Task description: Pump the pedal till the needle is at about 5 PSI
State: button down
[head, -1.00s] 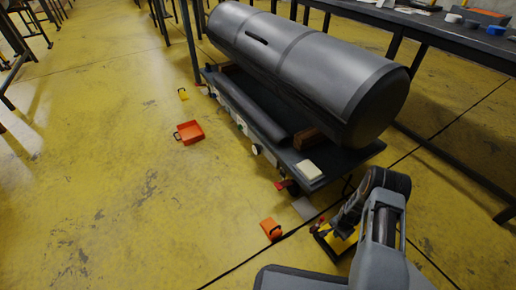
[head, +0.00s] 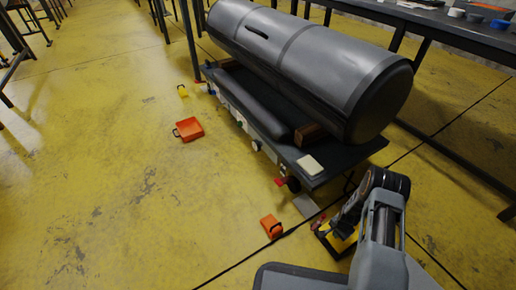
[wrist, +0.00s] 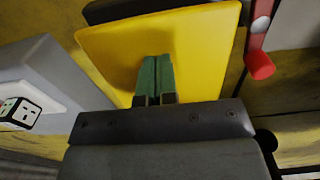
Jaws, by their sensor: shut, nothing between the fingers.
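The yellow pedal (head: 343,241) is on the floor at the lower right of the head view, partly hidden by my arm. In the wrist view the yellow pedal plate (wrist: 195,40) fills the upper middle. My gripper (wrist: 156,60) has green fingertips that are together, empty, and lie over the plate; I cannot tell whether they touch it. A small black box with a white marked face (wrist: 18,110) is at the left of the wrist view; it may be the gauge, but I can read no needle.
A red knob (wrist: 260,66) on a lever stands right of the pedal. A large grey cylinder (head: 310,60) lies on a low dark platform behind. An orange box (head: 271,226) and an orange case (head: 188,129) lie on the floor.

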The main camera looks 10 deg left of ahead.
jog(key=shift+f, duration=0.75)
jog(key=shift+r+p, duration=1.65)
jog(key=shift+r, duration=0.8)
jog(key=shift+f, duration=0.15)
notch_tip(320, 180, down, 3)
jog(key=b, duration=0.3)
jog(key=shift+f, duration=0.8)
jog(key=shift+r+p, duration=1.55)
jog(key=shift+r, duration=0.9)
jog(key=shift+f, duration=0.1)
